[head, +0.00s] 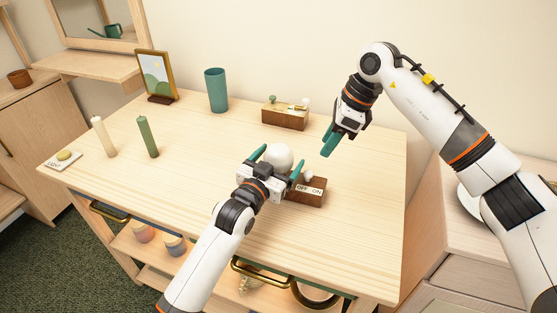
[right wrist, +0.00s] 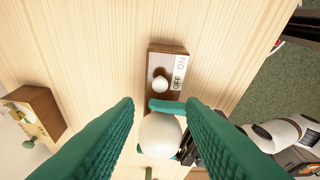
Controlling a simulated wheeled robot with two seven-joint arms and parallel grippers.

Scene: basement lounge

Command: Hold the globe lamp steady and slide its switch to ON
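The globe lamp has a white globe (head: 279,157) and a wooden base (head: 313,198) labelled OFF and ON. The round white switch knob (right wrist: 159,84) sits beside the OFF label. My left gripper (head: 281,158) has its teal fingers on either side of the globe, seemingly with small gaps; contact is not clear. My right gripper (head: 329,144) is open and empty, above and behind the base. Its fingers (right wrist: 160,103) are spread in the right wrist view.
Behind the lamp is another wooden box (head: 286,117) with small items on it. A teal cup (head: 216,90), a picture frame (head: 156,76), a green candle (head: 148,137) and a cream candle (head: 103,136) stand further left. The table's right side is clear.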

